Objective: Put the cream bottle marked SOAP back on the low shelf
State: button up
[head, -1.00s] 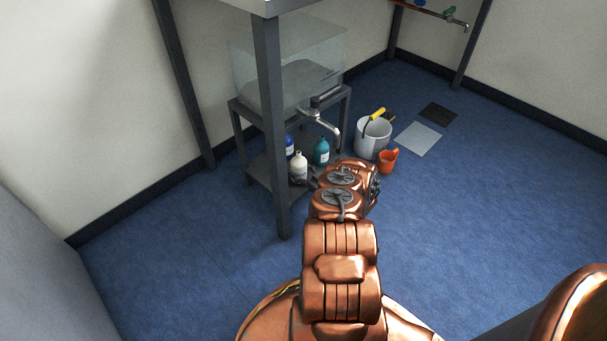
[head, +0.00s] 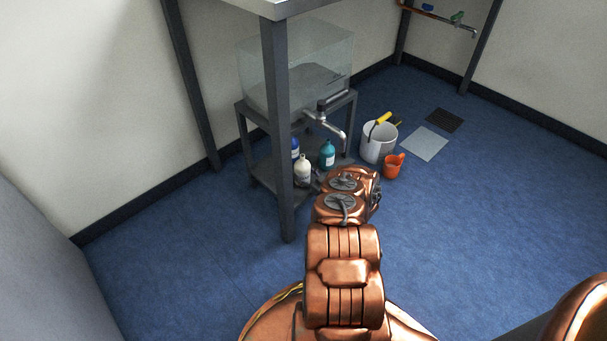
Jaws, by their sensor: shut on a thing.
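The cream bottle (head: 303,172) is upright at the front of the low shelf (head: 263,172), beneath the glass tank. Its marking is too small to read. I cannot tell whether its base rests on the shelf board or is just above it. My gripper (head: 316,184) is at the bottle's right side, mostly hidden behind my copper arm, and is shut on the bottle. A teal bottle (head: 327,157) stands to the right and behind. A blue bottle (head: 295,150) stands behind, partly covered by the cream bottle and the table leg.
A dark table leg (head: 277,120) rises just left of the bottles. A tap (head: 330,124) juts out above them from the glass tank (head: 295,70). A white bucket (head: 378,145) and an orange jug (head: 393,168) stand on the floor to the right.

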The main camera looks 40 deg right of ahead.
jog(key=shift+f, duration=0.35)
jog(key=o, duration=1.5)
jog(key=s, duration=1.2)
jog(key=shift+a, duration=0.1)
